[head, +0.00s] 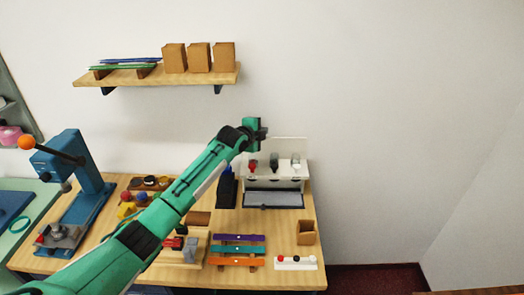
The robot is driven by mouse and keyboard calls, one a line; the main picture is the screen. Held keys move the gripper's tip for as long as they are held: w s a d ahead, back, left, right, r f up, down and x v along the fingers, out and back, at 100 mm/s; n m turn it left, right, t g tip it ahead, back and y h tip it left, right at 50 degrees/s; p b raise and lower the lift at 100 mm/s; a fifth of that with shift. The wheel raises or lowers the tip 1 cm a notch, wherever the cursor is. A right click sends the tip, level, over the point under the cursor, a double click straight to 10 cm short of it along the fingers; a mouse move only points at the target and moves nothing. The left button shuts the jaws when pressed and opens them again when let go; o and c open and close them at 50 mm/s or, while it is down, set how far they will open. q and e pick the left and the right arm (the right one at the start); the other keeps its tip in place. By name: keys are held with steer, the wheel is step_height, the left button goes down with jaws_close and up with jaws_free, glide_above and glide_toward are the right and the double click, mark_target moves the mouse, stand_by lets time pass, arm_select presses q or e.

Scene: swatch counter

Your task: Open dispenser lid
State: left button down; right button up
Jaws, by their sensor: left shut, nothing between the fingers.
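The dispenser (292,184) is a white unit at the back right of the wooden counter. Red, dark and white parts stand in a row along its upper front, and a grey tray lies at its foot. A thin, pale, see-through panel (291,143) rises upright at its top back edge and looks like its lid, raised. My left gripper (263,131) is shut and empty, at the panel's left end and above the dispenser's left side. I cannot tell whether it touches the panel. My right gripper is not in view.
A wooden shelf (160,77) with brown boxes hangs on the wall at upper left. A blue lever press (80,180) stands at the left. Coloured strips on a rack (238,251), a small white holder (296,263) and a brown box (306,233) sit toward the counter's front.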

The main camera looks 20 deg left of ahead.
arm_select(q)
steer(key=shift+w+a+r, duration=0.1)
steer(key=shift+w+r, duration=0.1)
steer(key=shift+w, duration=0.15)
stand_by(0.5)
